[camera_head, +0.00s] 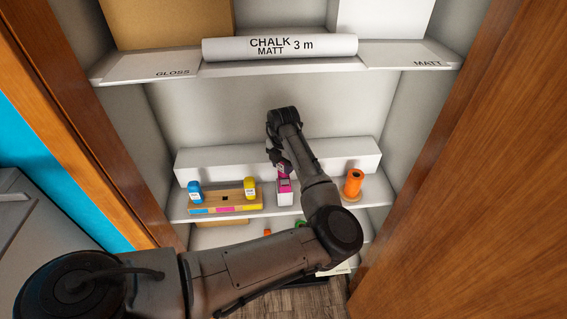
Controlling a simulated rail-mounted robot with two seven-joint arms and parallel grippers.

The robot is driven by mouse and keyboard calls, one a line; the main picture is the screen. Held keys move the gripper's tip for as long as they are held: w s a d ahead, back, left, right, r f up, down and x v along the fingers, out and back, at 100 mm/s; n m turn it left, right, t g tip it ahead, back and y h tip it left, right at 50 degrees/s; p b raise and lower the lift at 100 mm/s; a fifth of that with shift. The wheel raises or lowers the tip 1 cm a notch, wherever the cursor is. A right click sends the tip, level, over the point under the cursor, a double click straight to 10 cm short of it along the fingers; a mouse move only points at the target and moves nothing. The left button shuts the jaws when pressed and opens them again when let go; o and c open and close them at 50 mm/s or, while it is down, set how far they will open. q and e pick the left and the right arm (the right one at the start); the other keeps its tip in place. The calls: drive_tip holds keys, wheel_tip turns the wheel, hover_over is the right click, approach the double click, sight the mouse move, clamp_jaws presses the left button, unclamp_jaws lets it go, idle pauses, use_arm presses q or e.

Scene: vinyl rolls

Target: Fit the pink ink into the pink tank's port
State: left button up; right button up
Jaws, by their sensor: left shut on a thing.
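My left gripper (279,163) reaches down to the middle shelf and is shut on the pink ink (283,173), which is largely hidden by the fingers and wrist. Just below it stands a small pink and white block (285,187), which looks like the pink tank. The ink is over or against its top; I cannot tell whether it sits in the port, which is hidden. To the left, a wooden rack (198,204) holds a blue ink (195,192) and a yellow ink (250,188), with a dark empty slot between them. My right gripper is not in view.
An orange roll (353,184) stands on the shelf to the right. A long white box (215,162) lies behind. Above, a white "CHALK MATT 3 m" roll (228,49) rests on the upper shelf. Wooden cabinet sides (480,190) flank the shelves.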

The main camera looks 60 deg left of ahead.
use_arm(q)
drive_tip(key=shift+f, duration=0.2)
idle(0.5)
drive_tip(key=shift+f, duration=0.1)
drive_tip(key=shift+f+p, duration=0.1)
drive_tip(key=shift+p, duration=0.25)
idle(0.4)
drive_tip(key=shift+f, duration=0.1)
drive_tip(key=o, duration=1.5)
drive_tip(key=shift+f, duration=0.1)
